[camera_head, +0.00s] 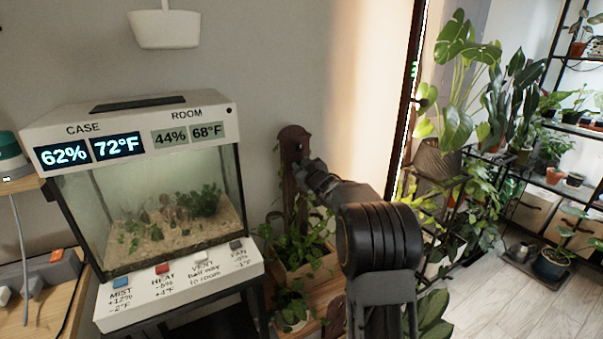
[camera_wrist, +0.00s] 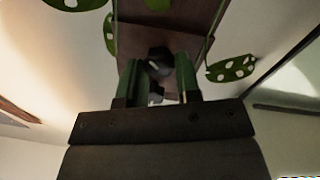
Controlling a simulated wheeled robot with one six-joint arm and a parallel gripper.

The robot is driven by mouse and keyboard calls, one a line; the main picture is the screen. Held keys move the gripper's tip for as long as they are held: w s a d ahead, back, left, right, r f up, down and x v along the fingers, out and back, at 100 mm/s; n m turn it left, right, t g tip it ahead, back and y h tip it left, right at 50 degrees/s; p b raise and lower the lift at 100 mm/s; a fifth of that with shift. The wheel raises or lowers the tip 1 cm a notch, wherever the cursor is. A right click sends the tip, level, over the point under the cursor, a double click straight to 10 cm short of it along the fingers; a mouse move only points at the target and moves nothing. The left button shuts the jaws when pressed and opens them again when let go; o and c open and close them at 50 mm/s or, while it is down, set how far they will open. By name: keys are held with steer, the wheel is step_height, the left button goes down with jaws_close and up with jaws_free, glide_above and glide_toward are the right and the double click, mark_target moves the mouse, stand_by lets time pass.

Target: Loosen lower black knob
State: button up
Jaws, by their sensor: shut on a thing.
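A black knob (camera_wrist: 159,56) sits on a brown wooden board (camera_wrist: 133,42) in the wrist view. My gripper (camera_wrist: 158,88) has its two green fingers on either side of the knob, closed on it. A small pale part shows between the fingers below the knob. My arm hides the knob there.
Green spotted leaves (camera_wrist: 232,69) hang close around the board. Leafy plants (camera_head: 300,248) in a planter stand below the post. A glass case (camera_head: 240,200) with coloured buttons is to the left. Plant shelves (camera_head: 555,110) stand at the right, with open floor in front.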

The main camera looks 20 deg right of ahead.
steer(key=n+y+b, duration=0.1)
steer(key=n+b, duration=0.6)
steer(key=n, duration=0.6)
steer(key=n+b, duration=0.7)
steer(key=n, duration=0.7)
steer(key=shift+d+f+n+y, duration=0.1)
steer(key=shift+f+n+y, duration=0.1)
steer(key=shift+n+y, duration=0.4)
steer(key=o, duration=0.9)
steer(key=shift+o, duration=0.2)
steer(key=s+d, duration=0.2)
steer(key=s, duration=1.1)
steer(key=shift+s+d+f+b, duration=0.15)
steer(key=shift+s+b, duration=0.2)
steer(key=shift+b, duration=0.05)
